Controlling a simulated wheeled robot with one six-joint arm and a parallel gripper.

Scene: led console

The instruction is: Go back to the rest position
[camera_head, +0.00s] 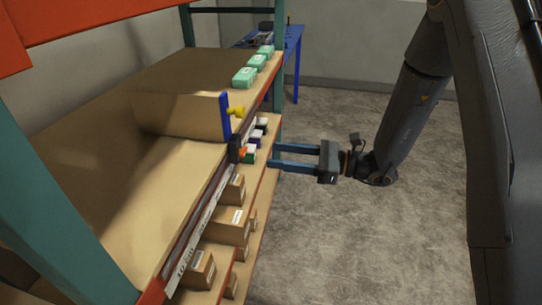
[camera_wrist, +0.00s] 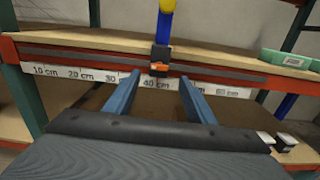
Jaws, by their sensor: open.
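My gripper (camera_head: 276,157) is open and empty, with its two blue fingers pointing left at the shelf's front edge. In the wrist view the gripper (camera_wrist: 157,85) has its fingers spread apart. Between and beyond the fingertips is a small black slider with an orange part (camera_wrist: 159,69) on the ruler rail (camera_wrist: 90,73), near the 40 cm mark. The slider (camera_head: 236,149) also shows in the head view, left of the fingertips. I cannot tell the exact gap between fingertips and rail.
A blue panel with a yellow knob (camera_head: 236,111) stands on the upper shelf (camera_head: 120,165). Several green boxes (camera_head: 244,78) sit farther back. Cardboard boxes (camera_head: 228,228) and small boxes fill the lower shelf. A blue table (camera_head: 294,50) stands behind. The floor (camera_head: 340,240) right of the shelf is clear.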

